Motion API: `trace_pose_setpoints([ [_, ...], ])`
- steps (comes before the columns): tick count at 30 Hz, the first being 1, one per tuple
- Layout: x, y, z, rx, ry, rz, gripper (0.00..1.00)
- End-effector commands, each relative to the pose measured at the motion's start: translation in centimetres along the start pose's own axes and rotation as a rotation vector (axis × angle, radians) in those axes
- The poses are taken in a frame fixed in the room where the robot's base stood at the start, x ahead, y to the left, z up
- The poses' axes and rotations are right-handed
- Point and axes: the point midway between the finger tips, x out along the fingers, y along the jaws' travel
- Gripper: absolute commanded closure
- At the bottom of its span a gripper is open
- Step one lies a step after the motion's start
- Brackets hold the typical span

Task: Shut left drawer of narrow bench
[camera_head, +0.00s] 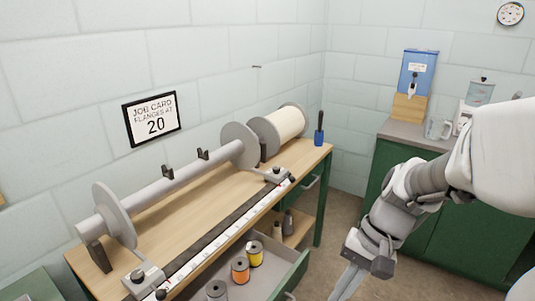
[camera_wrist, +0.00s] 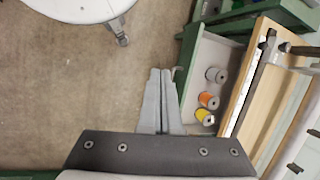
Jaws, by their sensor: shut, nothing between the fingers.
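The narrow bench (camera_head: 190,205) has a wooden top and green frame and stands along the wall. Its left drawer (camera_head: 292,271) is pulled open, with a grey interior and green front. Grey, orange and yellow thread spools stand in it. The drawer (camera_wrist: 207,55) also shows in the wrist view, its handle (camera_wrist: 177,70) on the front's outer side. My gripper (camera_head: 345,289) is shut and empty, in front of the drawer. In the wrist view my gripper (camera_wrist: 165,72) has its fingertips close beside the handle; I cannot tell whether they touch.
A shelf below holds dark bottles (camera_head: 288,222). A green cabinet (camera_head: 455,215) stands at the right. Open floor lies between bench and cabinet.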

Motion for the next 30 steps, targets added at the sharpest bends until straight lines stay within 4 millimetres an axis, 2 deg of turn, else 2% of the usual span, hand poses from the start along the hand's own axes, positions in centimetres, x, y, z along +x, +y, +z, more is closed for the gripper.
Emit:
trace_pose_setpoints([
  [1, 1.8, 0.7, -0.9, 0.056, -0.054, -0.031, 1.0],
  [6, 5.6, 1.7, -3.0, 0.222, -0.217, -0.161, 1.0],
  [20, 15.0, 5.5, -9.7, 0.66, -0.595, -0.628, 1.0],
  [30, 21.6, 10.1, -15.3, 0.95, -0.794, -1.072, 1.0],
])
